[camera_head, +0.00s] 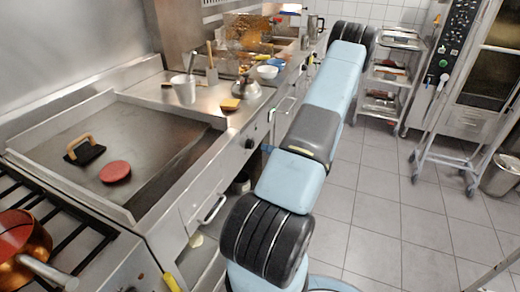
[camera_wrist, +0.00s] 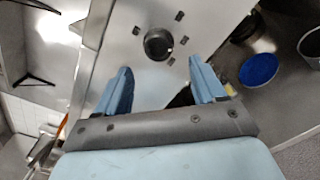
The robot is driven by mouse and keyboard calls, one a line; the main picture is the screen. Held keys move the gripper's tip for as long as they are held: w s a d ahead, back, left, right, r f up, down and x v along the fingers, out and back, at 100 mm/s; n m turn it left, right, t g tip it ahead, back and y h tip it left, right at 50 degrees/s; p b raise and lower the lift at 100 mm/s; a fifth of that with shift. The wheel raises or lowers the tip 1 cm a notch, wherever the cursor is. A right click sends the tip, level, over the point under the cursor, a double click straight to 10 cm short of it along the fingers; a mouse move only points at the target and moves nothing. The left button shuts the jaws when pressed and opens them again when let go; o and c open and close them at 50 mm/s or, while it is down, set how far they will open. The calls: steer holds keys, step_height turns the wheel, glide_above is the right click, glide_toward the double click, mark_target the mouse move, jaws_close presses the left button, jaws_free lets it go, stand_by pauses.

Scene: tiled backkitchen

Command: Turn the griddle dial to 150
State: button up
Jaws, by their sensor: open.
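The griddle (camera_head: 150,135) is a flat steel plate at the left in the head view. A dark dial (camera_head: 249,143) shows on the steel front panel beyond its near right side. In the wrist view, a round dark dial (camera_wrist: 158,44) sits on a pale panel with small dark marks around it. My gripper (camera_wrist: 159,66) is open, with its two blue fingers on either side below the dial and nothing between them. It appears apart from the dial. The dial's setting is too small to read.
A red disc (camera_head: 115,172) and a black press with a wooden handle (camera_head: 84,150) lie on the griddle. A copper pan (camera_head: 22,240) stands on the burner at the lower left. A blue round thing (camera_wrist: 259,68) shows beside the panel.

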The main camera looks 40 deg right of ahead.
steer(key=v, duration=0.7)
steer(key=shift+s+d, duration=0.15)
steer(key=shift+s, duration=0.15)
